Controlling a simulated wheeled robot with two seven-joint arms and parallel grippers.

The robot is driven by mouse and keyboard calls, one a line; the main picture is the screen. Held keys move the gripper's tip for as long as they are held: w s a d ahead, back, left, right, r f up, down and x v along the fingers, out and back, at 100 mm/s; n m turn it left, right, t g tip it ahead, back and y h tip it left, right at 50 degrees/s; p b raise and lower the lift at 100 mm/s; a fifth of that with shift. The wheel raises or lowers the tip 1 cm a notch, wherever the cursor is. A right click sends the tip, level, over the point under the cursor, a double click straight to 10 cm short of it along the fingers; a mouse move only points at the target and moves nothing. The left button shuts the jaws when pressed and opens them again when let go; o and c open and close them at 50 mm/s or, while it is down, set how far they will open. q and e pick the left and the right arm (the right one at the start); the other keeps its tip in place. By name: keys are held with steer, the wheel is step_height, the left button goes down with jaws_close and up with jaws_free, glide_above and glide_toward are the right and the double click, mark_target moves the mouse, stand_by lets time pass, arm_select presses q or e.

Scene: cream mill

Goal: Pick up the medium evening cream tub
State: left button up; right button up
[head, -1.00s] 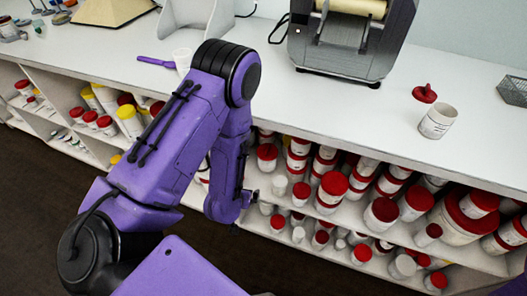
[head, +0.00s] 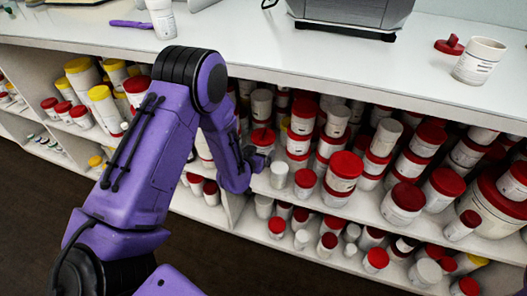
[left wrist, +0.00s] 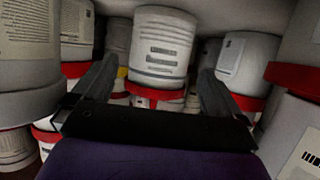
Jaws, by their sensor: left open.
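My left gripper (head: 258,166) reaches into the shelf below the counter, among red-lidded white tubs. In the left wrist view my left gripper (left wrist: 156,78) is open, its two dark fingers apart. A white tub (left wrist: 160,42) with a printed label stands straight ahead, in line with the gap between the fingers. Its print is too small to read, so I cannot tell whether it is the medium evening cream tub. A red lid (left wrist: 155,93) shows just below it. Nothing is held. My right gripper is not in view.
Other tubs crowd close on both sides, a grey-white one (left wrist: 28,55) at left and another (left wrist: 248,62) at right. The white counter (head: 330,65) overhangs the shelves. An open tub (head: 478,61) and a red lid (head: 449,45) are on it.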

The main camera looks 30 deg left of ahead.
arm_select(q)
steer(key=b+x, duration=0.1)
steer(key=x, duration=0.4)
steer(key=shift+s+f, duration=0.1)
steer(key=shift+w+a, duration=0.15)
steer(key=shift+w, duration=0.3)
steer(key=c, duration=1.1)
steer(key=shift+o, duration=0.2)
